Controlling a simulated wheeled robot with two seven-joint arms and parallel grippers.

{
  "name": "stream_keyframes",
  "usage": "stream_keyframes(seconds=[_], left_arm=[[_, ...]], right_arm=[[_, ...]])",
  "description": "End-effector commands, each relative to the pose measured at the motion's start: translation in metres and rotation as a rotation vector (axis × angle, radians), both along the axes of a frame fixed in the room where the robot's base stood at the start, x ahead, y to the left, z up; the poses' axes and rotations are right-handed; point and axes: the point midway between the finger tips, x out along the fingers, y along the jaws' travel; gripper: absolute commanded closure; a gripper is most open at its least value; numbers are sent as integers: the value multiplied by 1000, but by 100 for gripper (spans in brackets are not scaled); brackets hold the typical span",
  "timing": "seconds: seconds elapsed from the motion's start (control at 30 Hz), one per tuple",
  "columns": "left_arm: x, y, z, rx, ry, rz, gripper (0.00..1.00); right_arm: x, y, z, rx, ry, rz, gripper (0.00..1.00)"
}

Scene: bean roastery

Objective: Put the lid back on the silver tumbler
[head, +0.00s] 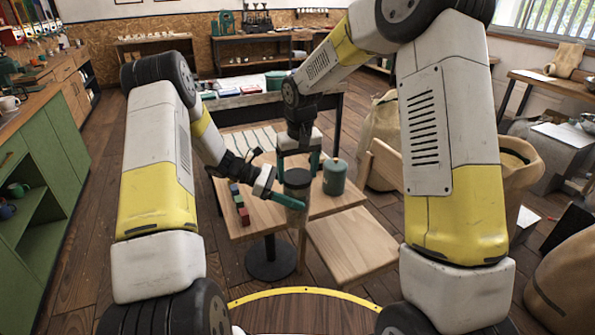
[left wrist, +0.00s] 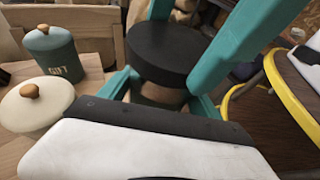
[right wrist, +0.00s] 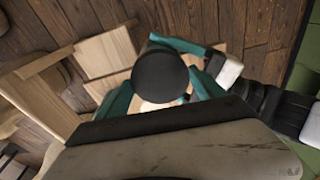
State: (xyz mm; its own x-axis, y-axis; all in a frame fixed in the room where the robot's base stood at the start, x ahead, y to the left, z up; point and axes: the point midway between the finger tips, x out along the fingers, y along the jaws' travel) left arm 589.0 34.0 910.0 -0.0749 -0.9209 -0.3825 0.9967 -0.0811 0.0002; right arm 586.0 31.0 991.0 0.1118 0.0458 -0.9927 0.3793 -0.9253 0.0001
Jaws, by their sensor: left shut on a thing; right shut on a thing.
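The silver tumbler (head: 296,208) stands upright in the head view, held above or at the front edge of the small wooden table; I cannot tell which. My left gripper (head: 283,200) is shut around its body. A dark round lid (head: 297,177) is directly over the tumbler's mouth, and it shows as a black disc in the left wrist view (left wrist: 163,52) and the right wrist view (right wrist: 160,75). My right gripper (head: 298,165) comes from above and is shut on the lid. Whether the lid is fully seated cannot be told. The tumbler is mostly hidden in both wrist views.
A teal canister (head: 335,178) marked GIFT stands right of the tumbler. A cream canister (left wrist: 35,108) with a wooden knob shows in the left wrist view. Several small coloured blocks (head: 240,205) line the table's (head: 262,224) left side. A wooden chair (head: 350,245) stands close at the right.

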Motion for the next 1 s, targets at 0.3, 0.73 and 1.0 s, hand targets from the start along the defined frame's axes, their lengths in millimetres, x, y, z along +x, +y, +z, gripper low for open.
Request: stream_keyframes(seconds=[0.3, 0.73, 1.0], left_arm=[[0, 0, 0, -1, -1, 0, 100], [0, 0, 0, 0, -1, 0, 100], [0, 0, 0, 0, -1, 0, 100]], right_arm=[[0, 0, -6, 0, 0, 0, 60], [0, 4, -6, -4, -2, -718, 60], [2, 6, -7, -2, -3, -1447, 60]])
